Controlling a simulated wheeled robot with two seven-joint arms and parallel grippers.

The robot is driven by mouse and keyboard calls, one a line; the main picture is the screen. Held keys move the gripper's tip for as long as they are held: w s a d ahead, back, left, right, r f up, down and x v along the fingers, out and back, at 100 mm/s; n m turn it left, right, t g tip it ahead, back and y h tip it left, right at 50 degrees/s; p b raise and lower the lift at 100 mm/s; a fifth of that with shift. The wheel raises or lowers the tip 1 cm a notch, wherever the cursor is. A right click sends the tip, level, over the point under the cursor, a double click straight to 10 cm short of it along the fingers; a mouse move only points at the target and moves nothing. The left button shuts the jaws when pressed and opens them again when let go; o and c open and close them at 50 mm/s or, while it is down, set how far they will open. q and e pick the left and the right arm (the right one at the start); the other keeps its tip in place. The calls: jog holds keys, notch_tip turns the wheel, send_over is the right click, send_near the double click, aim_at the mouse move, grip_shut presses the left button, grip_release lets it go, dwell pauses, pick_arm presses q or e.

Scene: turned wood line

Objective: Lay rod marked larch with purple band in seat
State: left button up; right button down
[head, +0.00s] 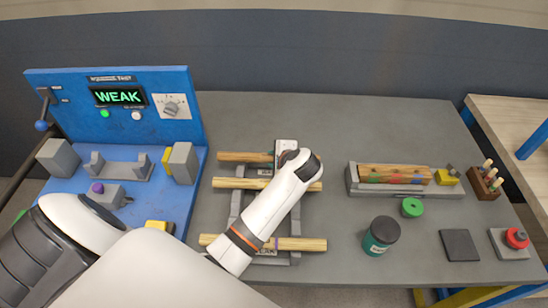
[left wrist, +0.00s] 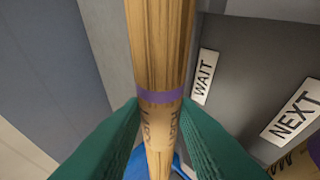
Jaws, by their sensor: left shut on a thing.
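The rod marked larch (left wrist: 162,45) has a purple band and printed lettering near my fingertips in the left wrist view. My left gripper (left wrist: 161,108) is shut on it, with a green finger on each side. In the head view the left gripper (head: 285,152) is at the back of the rack, mostly behind my arm. The held rod appears to be the darker back rod (head: 240,157), its right part hidden. A grey two-post seat (head: 120,173) stands empty on the blue tester (head: 145,75). My right gripper is not in view.
The rack (head: 234,208) also carries a middle rod (head: 235,183) and a front rod (head: 305,244). The tester's screen reads WEAK; grey blocks (head: 184,163) flank the seat.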

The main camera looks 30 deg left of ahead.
pick_arm(q)
jog(key=shift+f, duration=0.3)
jog(key=shift+s+f, duration=0.15)
jog(key=shift+f, duration=0.1)
jog(key=o, duration=0.9)
jog(key=shift+d+f, duration=0.1)
jog(key=shift+o, duration=0.6)
jog(key=shift+s+f, duration=0.1)
jog(key=shift+r, duration=0.25)
jog(key=v, duration=1.2)
jog(key=shift+w+r+b, duration=0.25)
jog(key=shift+r+b, duration=0.1)
jog(key=shift+r, duration=0.2)
jog(key=shift+f, duration=0.1)
